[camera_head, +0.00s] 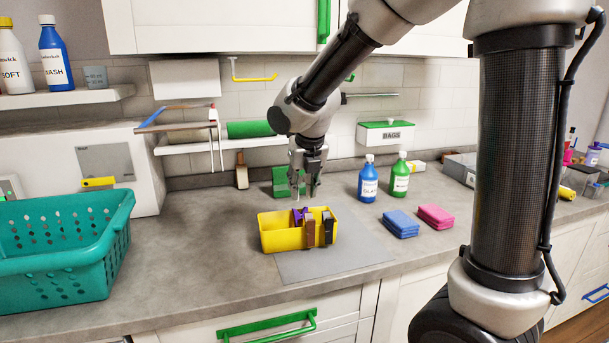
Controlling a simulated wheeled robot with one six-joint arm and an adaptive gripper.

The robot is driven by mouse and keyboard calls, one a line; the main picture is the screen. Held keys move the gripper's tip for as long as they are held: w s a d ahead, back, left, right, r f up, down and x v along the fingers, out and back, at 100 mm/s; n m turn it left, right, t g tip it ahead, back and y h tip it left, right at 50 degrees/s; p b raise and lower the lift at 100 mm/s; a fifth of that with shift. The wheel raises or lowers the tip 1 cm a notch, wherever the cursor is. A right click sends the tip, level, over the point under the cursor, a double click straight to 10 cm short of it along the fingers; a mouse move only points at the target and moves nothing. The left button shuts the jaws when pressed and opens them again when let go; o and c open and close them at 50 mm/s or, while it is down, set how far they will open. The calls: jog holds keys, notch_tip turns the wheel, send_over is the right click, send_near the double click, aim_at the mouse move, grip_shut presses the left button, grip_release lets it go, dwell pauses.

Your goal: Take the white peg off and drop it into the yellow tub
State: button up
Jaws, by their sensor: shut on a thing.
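The yellow tub (282,240) stands on the counter on a grey mat. Purple, brown and black pegs show in it or at its rim. My gripper (305,192) points down just above the tub's back edge. It is shut on a small pale thing, which I take to be the white peg. The fingers hide most of it, and its outline is too small to make out. The held thing appears above the pegs in the tub; I cannot tell whether it touches any of them.
A green block (282,181) stands behind the tub. Blue (368,180) and green (400,176) bottles stand to the right, with blue (400,223) and pink (436,216) sponges in front. A teal basket (60,262) fills the left. The grey mat (345,262) is bare at front right.

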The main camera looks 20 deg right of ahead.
jog(key=shift+f, duration=1.25)
jog(key=o, duration=0.8)
jog(key=v, duration=1.2)
